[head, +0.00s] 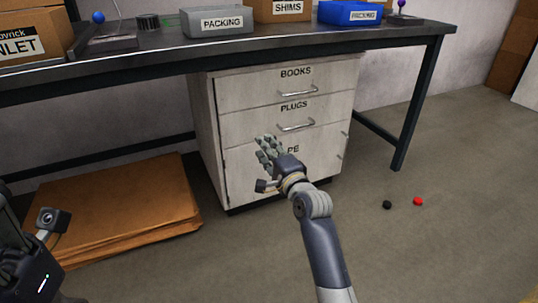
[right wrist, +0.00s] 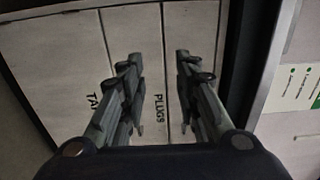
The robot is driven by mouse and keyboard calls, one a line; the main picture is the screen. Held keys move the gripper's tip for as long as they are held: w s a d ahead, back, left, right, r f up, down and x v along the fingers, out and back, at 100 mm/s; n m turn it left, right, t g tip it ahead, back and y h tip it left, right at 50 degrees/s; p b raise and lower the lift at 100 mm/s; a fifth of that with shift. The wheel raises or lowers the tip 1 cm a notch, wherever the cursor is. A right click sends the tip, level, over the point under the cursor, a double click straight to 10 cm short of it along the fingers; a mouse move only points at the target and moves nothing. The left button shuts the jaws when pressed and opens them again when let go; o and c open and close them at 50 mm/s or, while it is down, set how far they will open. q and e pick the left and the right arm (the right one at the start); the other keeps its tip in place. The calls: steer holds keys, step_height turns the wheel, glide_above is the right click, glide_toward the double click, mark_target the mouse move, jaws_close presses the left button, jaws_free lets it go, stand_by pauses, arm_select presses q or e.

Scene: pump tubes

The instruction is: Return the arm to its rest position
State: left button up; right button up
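My right gripper (head: 266,148) is in front of the drawer cabinet, near the lower drawer and partly covering its label. In the right wrist view my right gripper (right wrist: 160,58) has its two grey fingers apart with nothing between them. The drawer fronts show behind them, one marked PLUGS. My right arm (head: 325,245) reaches up from the bottom of the head view. Part of my left arm (head: 35,270), with its wrist camera, shows at the lower left edge. Its gripper fingers do not show.
The white drawer cabinet (head: 262,95) stands under a dark workbench (head: 290,42) with a blue PACKING bin (head: 335,18) and other boxes on top. Flat cardboard (head: 110,205) lies on the floor at left. A black cap (head: 387,205) and a red cap (head: 418,201) lie at right.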

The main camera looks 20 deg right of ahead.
steer(key=shift+s, duration=0.3)
